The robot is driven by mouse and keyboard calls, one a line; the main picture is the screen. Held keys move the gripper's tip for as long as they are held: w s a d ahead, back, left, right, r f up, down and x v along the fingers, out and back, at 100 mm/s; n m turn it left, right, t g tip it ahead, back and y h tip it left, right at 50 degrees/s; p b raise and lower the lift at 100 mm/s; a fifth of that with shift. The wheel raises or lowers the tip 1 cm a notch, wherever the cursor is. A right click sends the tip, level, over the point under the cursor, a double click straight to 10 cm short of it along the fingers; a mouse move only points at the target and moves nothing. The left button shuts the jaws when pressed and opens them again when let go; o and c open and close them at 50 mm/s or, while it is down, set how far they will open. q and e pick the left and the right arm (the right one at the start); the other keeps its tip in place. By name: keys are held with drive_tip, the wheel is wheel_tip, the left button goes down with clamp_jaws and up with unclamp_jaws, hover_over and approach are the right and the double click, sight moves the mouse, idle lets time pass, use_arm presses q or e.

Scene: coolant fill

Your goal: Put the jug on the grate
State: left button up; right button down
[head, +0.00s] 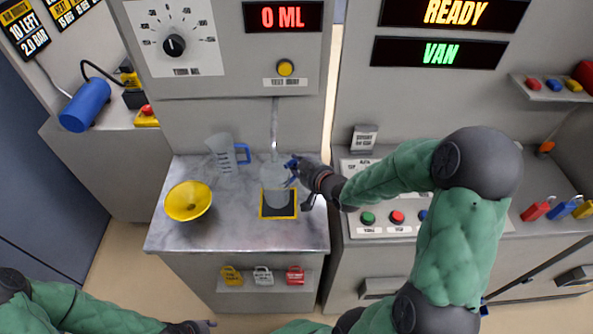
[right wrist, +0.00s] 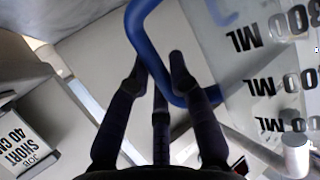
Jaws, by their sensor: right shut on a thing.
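A clear jug (head: 275,190) with a blue handle is upright under the spout, over the dark, yellow-edged grate (head: 278,212). I cannot tell whether its base touches the grate. My right gripper (head: 296,169) is shut on its blue handle, from the right side. In the right wrist view the fingers (right wrist: 158,72) close about the blue handle (right wrist: 150,45), and the jug's wall with ML marks (right wrist: 265,75) is at the right. A second clear jug (head: 221,155) with a blue handle stands farther back left. My left gripper (head: 195,326) is at the bottom edge, its jaws unclear.
A yellow funnel (head: 188,201) sits on the left of the marble counter (head: 225,235). The spout pipe (head: 275,125) hangs down behind the held jug. A button panel (head: 390,215) is to the right, partly behind my right arm. The display reads 0 ML (head: 283,17).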

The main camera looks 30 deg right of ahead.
drive_tip(key=shift+f+b, duration=0.3)
drive_tip(key=shift+f, duration=0.9)
drive_tip(key=shift+f, duration=0.1)
drive_tip(key=c, duration=1.1)
unclamp_jaws()
drive_tip(key=shift+r, duration=0.2)
drive_tip(key=p+v, duration=0.3)
drive_tip(key=v, duration=0.9)
drive_tip(key=shift+a, duration=0.1)
